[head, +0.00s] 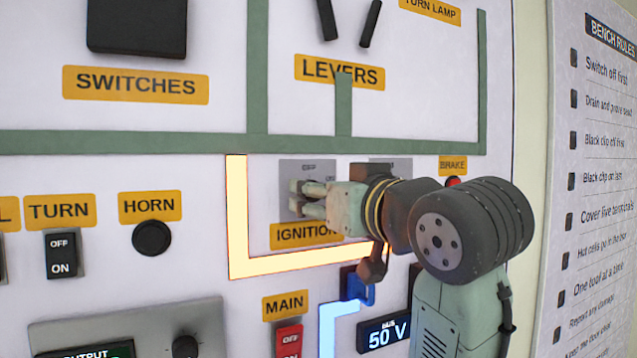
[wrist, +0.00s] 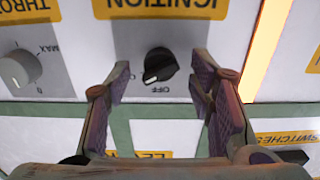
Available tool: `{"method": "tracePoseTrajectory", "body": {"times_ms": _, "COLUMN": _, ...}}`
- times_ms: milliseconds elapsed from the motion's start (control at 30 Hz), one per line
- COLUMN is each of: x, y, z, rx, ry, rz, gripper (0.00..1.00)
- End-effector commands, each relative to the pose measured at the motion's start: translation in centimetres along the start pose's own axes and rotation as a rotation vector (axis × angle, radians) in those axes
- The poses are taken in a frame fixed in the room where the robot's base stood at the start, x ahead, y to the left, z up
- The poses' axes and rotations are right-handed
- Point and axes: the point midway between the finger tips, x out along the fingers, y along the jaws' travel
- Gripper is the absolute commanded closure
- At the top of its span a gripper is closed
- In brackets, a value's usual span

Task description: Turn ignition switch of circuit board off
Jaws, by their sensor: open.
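The ignition switch is a black rotary knob (wrist: 160,66) on a grey plate (head: 289,170). The wrist view is upside down and shows the knob with OFF printed by it. A pale mark on the knob points toward the lower left in that view, a little aside from OFF. My gripper (head: 303,198) reaches in from the right in the head view and covers the knob there. In the wrist view my gripper (wrist: 160,78) is open, one finger on each side of the knob, with gaps between. The circuit board (head: 200,225) is the upright white panel.
A lit yellow strip (head: 238,215) runs beside and below the ignition label (head: 300,233). The throttle knob (wrist: 19,68) is beside the ignition switch. The horn button (head: 151,238), main switch (head: 288,342) and 50 V display (head: 388,334) are nearby.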

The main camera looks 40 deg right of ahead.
Motion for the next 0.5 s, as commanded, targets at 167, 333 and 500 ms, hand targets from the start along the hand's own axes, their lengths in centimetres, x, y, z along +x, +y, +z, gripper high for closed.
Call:
{"method": "tracePoseTrajectory", "body": {"times_ms": 167, "x": 1.27, "y": -0.02, "z": -0.02, "rx": 0.0, "ry": -0.001, "rz": -0.001, "gripper": 0.51}}
{"method": "tracePoseTrajectory", "body": {"times_ms": 333, "x": 1.41, "y": -0.01, "z": 0.05, "rx": 0.0, "ry": 0.0, "rz": 0.0, "gripper": 0.51}}
{"method": "tracePoseTrajectory", "body": {"times_ms": 500, "x": 1.39, "y": -0.01, "z": 0.04, "rx": 0.0, "ry": 0.0, "rz": 0.0, "gripper": 0.55}}
